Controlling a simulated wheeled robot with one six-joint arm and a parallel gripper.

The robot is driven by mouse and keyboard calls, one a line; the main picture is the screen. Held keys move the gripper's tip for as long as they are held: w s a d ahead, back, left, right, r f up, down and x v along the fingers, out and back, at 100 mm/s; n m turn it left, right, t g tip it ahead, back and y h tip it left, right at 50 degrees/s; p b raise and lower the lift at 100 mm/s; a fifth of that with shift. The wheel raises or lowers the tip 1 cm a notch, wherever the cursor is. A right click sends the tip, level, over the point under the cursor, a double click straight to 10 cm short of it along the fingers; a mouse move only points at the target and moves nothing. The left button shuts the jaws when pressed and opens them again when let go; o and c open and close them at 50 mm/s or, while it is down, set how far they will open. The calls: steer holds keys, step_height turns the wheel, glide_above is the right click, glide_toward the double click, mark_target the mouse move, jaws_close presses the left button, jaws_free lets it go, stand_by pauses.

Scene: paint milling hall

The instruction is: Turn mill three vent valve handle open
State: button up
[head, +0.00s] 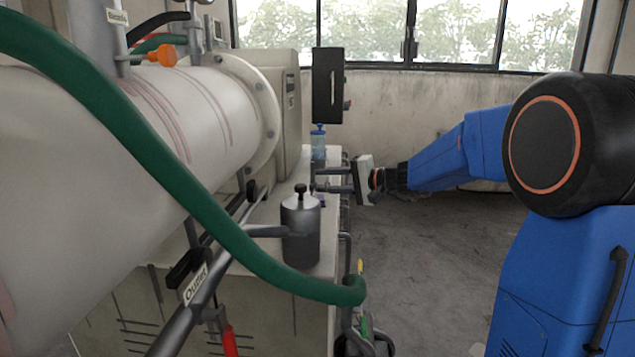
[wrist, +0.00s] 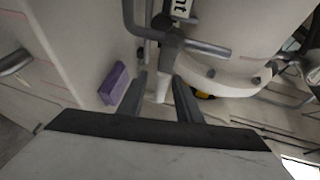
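My gripper (head: 316,179) reaches in from the right in the head view, low beside the far end of the mill. In the wrist view my gripper (wrist: 160,80) has its two dark fingers apart. A pale tapered piece (wrist: 162,88) shows in the gap between them; I cannot tell whether it is touched. Just beyond the fingertips is dark pipework (wrist: 168,32) with a grey bar (wrist: 208,48) pointing right. A white label (wrist: 181,6) ending in "nt" sits above it. Which part is the vent valve handle is not clear. In the head view it cannot be made out.
A large pale mill drum (head: 190,105) fills the left, with a green hose (head: 200,200) across it. A purple block (wrist: 115,84) lies left of my fingers.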

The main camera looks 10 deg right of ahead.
steer(key=shift+x, duration=1.35)
jaws_close()
steer(key=shift+r, duration=0.2)
steer(key=s+a+r+n+y, duration=0.1)
steer(key=s+r+n+y, duration=0.2)
steer(key=n, duration=0.6)
steer(key=s+r+n+y, duration=0.2)
steer(key=r+n+y, duration=0.1)
steer(key=n, duration=0.7)
steer(key=shift+s+a+r+y, duration=0.4)
steer(key=shift+y, duration=0.4)
steer(key=shift+n, duration=0.3)
